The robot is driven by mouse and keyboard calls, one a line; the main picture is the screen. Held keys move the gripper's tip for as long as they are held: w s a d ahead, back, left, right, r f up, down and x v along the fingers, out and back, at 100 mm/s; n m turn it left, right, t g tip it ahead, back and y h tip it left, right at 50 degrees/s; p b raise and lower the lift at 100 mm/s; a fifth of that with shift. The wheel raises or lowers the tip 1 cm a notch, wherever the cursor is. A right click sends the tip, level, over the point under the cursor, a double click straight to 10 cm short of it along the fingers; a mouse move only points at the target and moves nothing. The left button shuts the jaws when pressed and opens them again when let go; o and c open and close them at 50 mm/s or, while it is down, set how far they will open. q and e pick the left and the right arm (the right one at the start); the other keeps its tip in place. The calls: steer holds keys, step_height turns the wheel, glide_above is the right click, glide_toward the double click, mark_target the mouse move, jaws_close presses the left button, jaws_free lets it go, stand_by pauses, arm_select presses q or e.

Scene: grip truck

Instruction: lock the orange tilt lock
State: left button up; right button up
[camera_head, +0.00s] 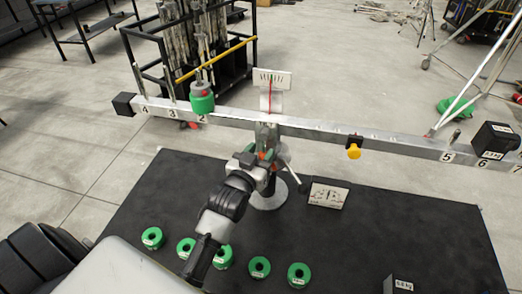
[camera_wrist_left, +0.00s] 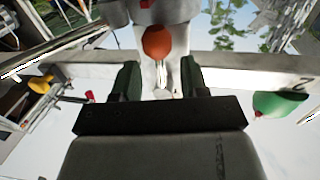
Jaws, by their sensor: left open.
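The orange tilt lock shows in the left wrist view as a round orange knob (camera_wrist_left: 158,42) just beyond the fingertips, in line with the gap between them. In the head view only a small orange spot (camera_head: 262,155) of it shows, at the middle of the balance beam (camera_head: 310,127), mostly hidden by my gripper. My left gripper (camera_head: 258,158) is in front of the beam's centre post. Its two dark green fingers (camera_wrist_left: 160,78) are apart with nothing between them. I cannot tell whether a finger touches the lock. My right gripper is not in view.
A green weight (camera_head: 202,98) sits at the beam's left, and a dark box (camera_head: 495,138) at its right. A yellow knob (camera_head: 354,150) hangs under the beam. Several green rings (camera_head: 299,274) lie on the black table (camera_head: 420,230). A lever (camera_head: 288,173) sticks out from the post.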

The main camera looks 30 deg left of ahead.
arm_select(q)
steer(key=shift+w, duration=0.3)
jaws_close()
steer(key=shift+f, duration=0.1)
steer(key=shift+s, duration=0.1)
